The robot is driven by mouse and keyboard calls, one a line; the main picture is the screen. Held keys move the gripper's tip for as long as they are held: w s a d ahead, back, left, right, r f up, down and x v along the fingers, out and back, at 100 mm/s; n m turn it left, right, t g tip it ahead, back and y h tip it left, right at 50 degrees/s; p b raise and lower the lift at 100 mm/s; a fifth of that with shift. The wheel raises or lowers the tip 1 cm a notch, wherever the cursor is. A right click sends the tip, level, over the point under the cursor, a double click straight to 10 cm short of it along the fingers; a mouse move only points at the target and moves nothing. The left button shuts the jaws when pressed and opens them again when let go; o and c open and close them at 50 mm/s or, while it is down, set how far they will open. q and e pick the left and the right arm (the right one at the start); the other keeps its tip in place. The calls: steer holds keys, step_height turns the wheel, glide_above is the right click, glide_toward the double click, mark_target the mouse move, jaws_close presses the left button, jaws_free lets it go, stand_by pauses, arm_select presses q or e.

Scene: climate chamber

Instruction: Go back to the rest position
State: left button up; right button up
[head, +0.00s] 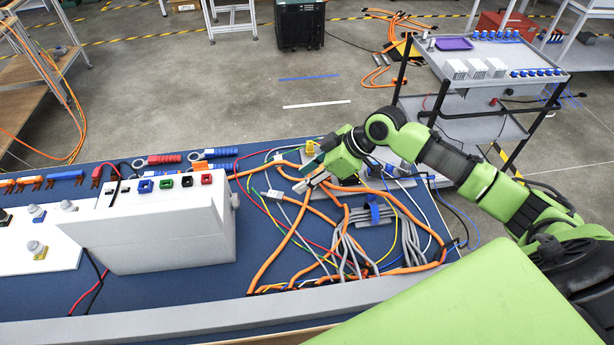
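My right arm, green and black, reaches in from the right over the blue-topped workbench (170,290). My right gripper (312,180) points down and left above orange cables (270,262) near the bench's far edge. Its grey fingertips are small and overlap the cables, so I cannot tell whether they are apart, touching a cable or holding something. My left gripper and arm are not in view.
A white box (165,235) with coloured sockets stands left on the bench. Insulated tools (165,160) lie behind it. A grey trolley (490,60) with a purple tray (454,44) stands behind my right arm. Open floor (220,95) lies beyond the bench.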

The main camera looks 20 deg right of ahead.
steer(key=shift+s+r, duration=0.1)
steer(key=shift+r, duration=0.05)
steer(key=shift+r, duration=0.1)
stand_by(0.3)
